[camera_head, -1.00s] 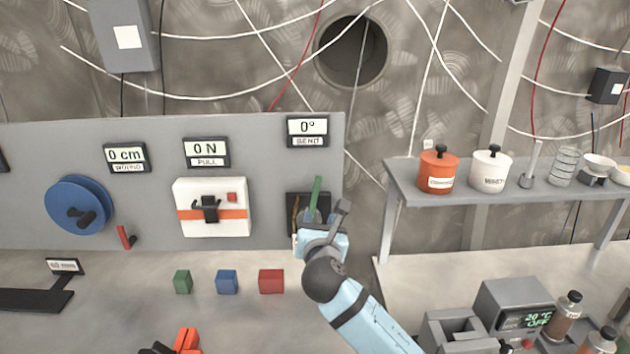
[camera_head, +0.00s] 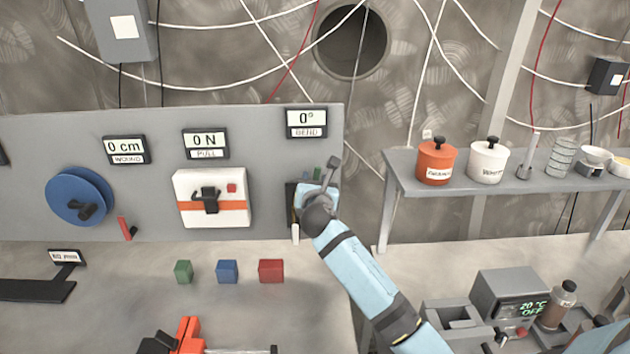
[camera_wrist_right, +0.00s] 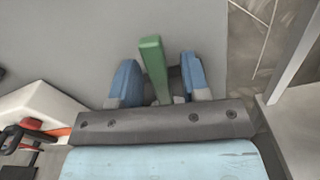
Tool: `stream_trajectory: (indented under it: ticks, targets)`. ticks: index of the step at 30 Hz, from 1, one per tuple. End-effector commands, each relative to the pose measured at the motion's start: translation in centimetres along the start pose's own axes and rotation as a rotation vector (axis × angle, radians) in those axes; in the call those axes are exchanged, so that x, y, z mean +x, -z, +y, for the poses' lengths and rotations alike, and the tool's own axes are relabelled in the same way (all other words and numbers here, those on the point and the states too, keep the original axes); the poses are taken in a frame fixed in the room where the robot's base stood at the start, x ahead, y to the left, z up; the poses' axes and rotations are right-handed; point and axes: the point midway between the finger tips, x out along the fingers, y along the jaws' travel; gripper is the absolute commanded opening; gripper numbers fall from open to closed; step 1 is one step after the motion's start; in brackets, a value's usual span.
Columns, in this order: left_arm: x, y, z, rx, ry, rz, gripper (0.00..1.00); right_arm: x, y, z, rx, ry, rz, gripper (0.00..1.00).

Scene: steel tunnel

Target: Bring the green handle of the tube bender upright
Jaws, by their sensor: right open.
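The tube bender is on the right end of the grey panel, under a display (camera_head: 306,123) that reads 0° BEND. My right gripper (camera_head: 312,176) is in front of it and hides most of it. Only a small bit of the green handle (camera_head: 318,173) shows past the gripper in the head view. In the right wrist view the green handle (camera_wrist_right: 153,62) stands between the two blue fingers, leaning slightly. The fingers are open, with a gap on each side of the handle. My left gripper is not in view.
A white box with an orange band (camera_head: 211,198) and a blue reel (camera_head: 80,197) are left of the bender on the panel. Green, blue and red (camera_head: 271,271) cubes lie on the bench. A shelf (camera_head: 400,171) with pots stands to the right.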

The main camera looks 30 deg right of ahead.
Motion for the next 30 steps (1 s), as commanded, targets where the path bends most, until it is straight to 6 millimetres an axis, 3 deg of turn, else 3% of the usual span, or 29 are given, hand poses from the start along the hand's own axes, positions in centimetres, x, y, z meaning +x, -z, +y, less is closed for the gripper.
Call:
stream_trajectory:
  ticks: [9, 15, 22, 30]
  targets:
    - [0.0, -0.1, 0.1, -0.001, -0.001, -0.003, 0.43, 0.3, 0.0, 0.0, 0.001, 0.000, 0.000, 0.43]
    - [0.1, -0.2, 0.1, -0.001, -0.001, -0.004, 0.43, 0.3, 0.0, 0.0, 0.001, 0.000, 0.000, 0.00]
    - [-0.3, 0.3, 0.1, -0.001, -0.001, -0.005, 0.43, 0.3, -0.3, 0.2, -0.013, 0.000, 0.001, 0.00]
    - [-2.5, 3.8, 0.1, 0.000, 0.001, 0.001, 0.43, 0.3, -0.5, 1.6, -0.147, 0.000, 0.003, 0.00]
